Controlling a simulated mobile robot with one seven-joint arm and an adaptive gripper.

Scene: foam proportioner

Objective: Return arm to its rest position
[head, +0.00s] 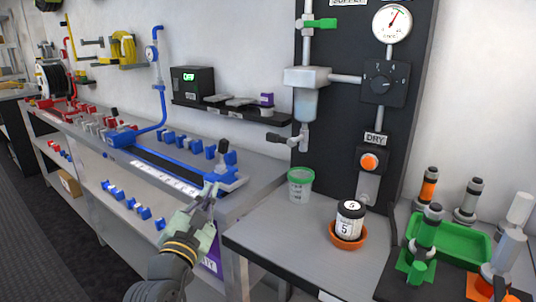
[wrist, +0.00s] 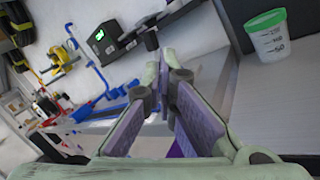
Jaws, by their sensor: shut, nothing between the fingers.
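My gripper (head: 210,191) is at the lower middle of the head view, pale green, on my dark arm that comes in from below. Its fingers are together and empty. In the wrist view the two fingers (wrist: 165,82), with purple inner pads, meet at their tips with nothing between them. The gripper appears in front of the grey bench's edge (head: 236,203), beside the gap between that bench and the right table (head: 290,228). It looks clear of both, though the exact distance cannot be told.
A green-rimmed cup (head: 300,186) and a labelled jar (head: 350,218) in an orange dish stand on the right table. A black panel (head: 345,110) with a gauge (head: 391,23) rises behind. A blue pipe fixture (head: 165,160) lies on the left bench. Floor is free at lower left.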

